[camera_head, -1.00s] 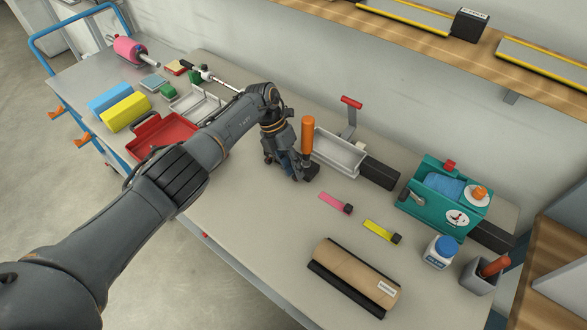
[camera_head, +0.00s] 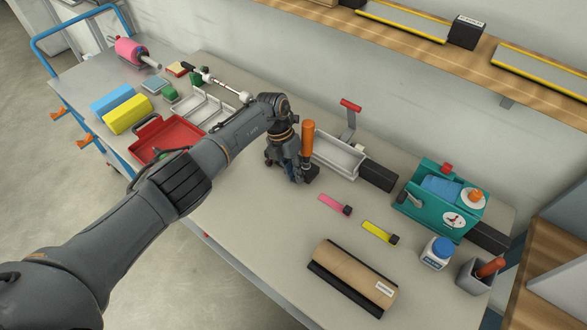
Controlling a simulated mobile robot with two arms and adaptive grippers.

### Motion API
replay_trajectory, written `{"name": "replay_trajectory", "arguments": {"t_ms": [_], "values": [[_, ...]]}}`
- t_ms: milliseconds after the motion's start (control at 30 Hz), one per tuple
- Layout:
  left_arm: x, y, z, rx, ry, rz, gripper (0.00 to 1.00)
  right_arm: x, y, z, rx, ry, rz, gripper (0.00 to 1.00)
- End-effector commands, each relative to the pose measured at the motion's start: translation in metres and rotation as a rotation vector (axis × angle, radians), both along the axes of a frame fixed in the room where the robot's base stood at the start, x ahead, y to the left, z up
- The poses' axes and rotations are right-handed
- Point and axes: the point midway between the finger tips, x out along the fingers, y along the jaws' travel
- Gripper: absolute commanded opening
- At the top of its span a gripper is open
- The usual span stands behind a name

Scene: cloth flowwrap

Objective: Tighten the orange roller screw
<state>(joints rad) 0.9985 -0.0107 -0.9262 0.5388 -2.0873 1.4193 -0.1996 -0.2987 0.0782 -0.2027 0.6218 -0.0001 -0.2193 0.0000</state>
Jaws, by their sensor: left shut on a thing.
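My left gripper (camera_head: 304,174) is over the middle of the table, pointing down, and shut on an upright orange-handled tool (camera_head: 308,138). The handle stands up beside the fingers; its lower end is hidden by the gripper, so I cannot tell what it touches. A small orange knob (camera_head: 477,196) sits on a white disc on top of the teal machine (camera_head: 430,212) at the right. I cannot tell which orange part is the roller screw. My right gripper is not in view.
A grey tray (camera_head: 338,156) with a red-handled lever stands just right of the gripper. Pink (camera_head: 330,202) and yellow (camera_head: 375,230) strips, a brown roll (camera_head: 352,277), a blue-capped bottle (camera_head: 437,252) and a grey cup (camera_head: 474,277) lie to the right. A red tray (camera_head: 167,137) is at left.

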Motion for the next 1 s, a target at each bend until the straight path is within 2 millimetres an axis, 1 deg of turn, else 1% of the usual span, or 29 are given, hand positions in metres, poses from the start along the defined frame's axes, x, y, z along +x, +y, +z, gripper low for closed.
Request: {"name": "replay_trajectory", "arguments": {"t_ms": [33, 300, 333, 367, 400, 667, 767, 867, 1000], "values": [[0.0, 0.0, 0.002, 0.009, -0.006, -0.002, 0.0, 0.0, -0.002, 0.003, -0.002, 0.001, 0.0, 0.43], [0.0, 0.0, 0.0, 0.011, -0.008, -0.001, 0.0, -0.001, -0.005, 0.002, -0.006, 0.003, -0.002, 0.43], [0.0, 0.0, 0.0, 0.011, -0.008, -0.001, 0.22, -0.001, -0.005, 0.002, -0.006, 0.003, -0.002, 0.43], [0.0, 0.0, 0.0, 0.011, -0.008, -0.001, 0.28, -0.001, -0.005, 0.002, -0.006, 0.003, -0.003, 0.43], [0.0, 0.0, 0.0, 0.011, -0.008, -0.001, 0.29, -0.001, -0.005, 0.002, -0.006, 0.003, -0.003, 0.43], [0.0, 0.0, 0.001, 0.011, -0.007, -0.001, 0.29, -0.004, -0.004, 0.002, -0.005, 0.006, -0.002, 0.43], [0.001, 0.001, 0.005, 0.01, -0.01, 0.0, 0.29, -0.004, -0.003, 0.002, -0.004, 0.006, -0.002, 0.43], [0.005, 0.005, 0.018, 0.011, -0.013, -0.002, 0.29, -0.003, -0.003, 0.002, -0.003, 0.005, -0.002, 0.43], [0.009, 0.012, 0.045, 0.012, -0.013, -0.002, 0.29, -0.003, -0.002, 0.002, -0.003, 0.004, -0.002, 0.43]]}}
